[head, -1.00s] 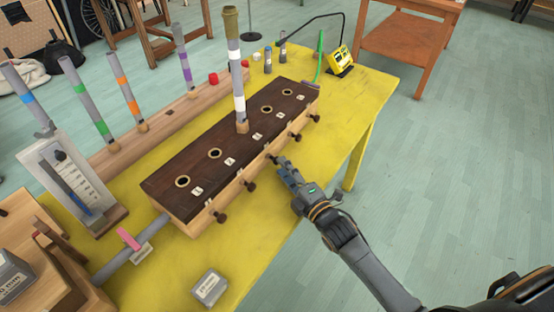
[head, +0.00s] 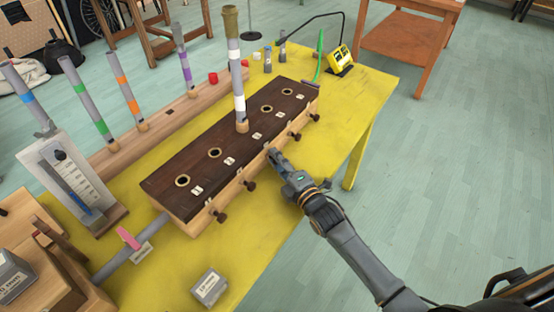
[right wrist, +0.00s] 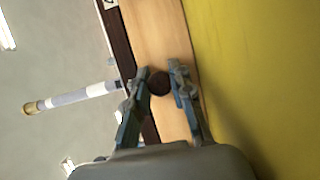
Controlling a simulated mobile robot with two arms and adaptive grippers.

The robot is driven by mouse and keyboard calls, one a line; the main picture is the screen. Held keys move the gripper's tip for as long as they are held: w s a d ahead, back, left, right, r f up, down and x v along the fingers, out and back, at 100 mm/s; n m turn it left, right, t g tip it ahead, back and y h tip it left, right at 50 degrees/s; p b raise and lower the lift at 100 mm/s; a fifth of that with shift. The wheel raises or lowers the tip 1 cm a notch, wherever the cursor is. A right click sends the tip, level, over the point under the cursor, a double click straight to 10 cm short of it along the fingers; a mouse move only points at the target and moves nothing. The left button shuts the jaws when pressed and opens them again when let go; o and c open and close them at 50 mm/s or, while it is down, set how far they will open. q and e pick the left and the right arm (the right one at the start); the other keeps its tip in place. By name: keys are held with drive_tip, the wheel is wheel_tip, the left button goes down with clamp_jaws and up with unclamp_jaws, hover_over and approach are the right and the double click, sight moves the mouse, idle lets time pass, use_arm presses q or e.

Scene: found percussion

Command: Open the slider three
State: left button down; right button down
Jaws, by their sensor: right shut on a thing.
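A long wooden wind chest (head: 240,172) with a dark top stands on the yellow table. A row of dark slider knobs sticks out of its near side, such as the second (head: 249,185) and the fourth (head: 295,136). My right gripper (head: 273,153) is at the middle knob, slider three, and hides it in the head view. In the right wrist view the round dark knob (right wrist: 159,83) sits between the two fingers, which are shut on it. A tall grey pipe (head: 238,100) stands upright in the middle hole of the top. My left gripper is not in view.
A rack (head: 165,117) with several banded pipes stands behind the chest. A gauge (head: 75,180) stands at the left, and a small grey block (head: 209,288) lies near the front. A yellow device (head: 340,58) is at the far right corner.

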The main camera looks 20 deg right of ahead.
drive_tip(key=shift+s, duration=0.1)
drive_tip(key=shift+s+d+p, duration=0.65)
drive_tip(key=shift+s+d, duration=0.05)
drive_tip(key=shift+s, duration=0.1)
drive_tip(key=shift+s+d, duration=0.2)
drive_tip(key=shift+s, duration=0.1)
drive_tip(key=c, duration=1.4)
unclamp_jaws()
drive_tip(key=v, duration=1.2)
drive_tip(key=shift+d, duration=0.1)
drive_tip(key=shift+s+f, duration=0.1)
